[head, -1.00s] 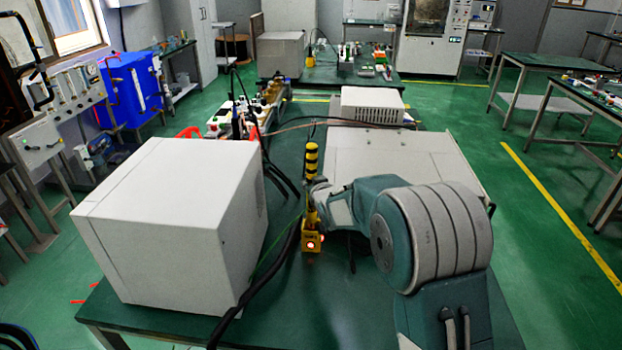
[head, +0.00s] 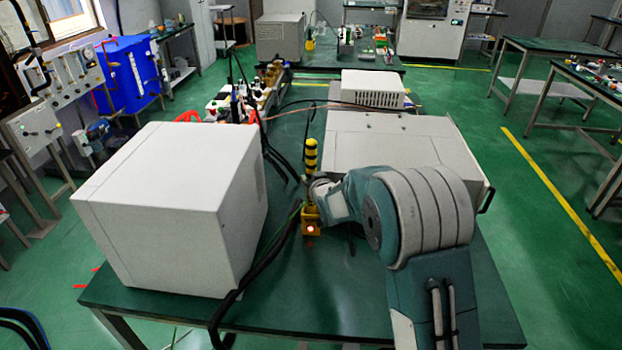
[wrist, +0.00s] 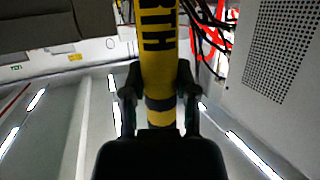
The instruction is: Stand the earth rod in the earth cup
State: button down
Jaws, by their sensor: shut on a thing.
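The earth rod (head: 311,160) is a yellow pole with black bands and stands about upright in the head view. My gripper (wrist: 157,88) is shut on it; the wrist view shows a finger on each side of the yellow shaft (wrist: 157,65) with black letters. In the head view my gripper (head: 317,189) is partly hidden by my own wrist. The earth cup (head: 311,221) is a small yellow block with a glowing light on its front, on the green table directly below the rod. I cannot tell whether the rod's lower end is inside it.
A large white box (head: 170,205) stands to the left on the green table (head: 290,310). A flat white cabinet (head: 400,145) lies to the right, with a smaller vented unit (head: 372,88) behind it. Black cables (head: 268,262) run close beside the cup.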

jog(key=shift+f, duration=0.45)
dwell(0.3)
jog(key=shift+c, duration=1.5)
grip_release()
jog(key=v, duration=1.1)
jog(key=shift+s+d, duration=0.15)
jog(key=shift+s, duration=0.2)
jog(key=shift+r, duration=0.1)
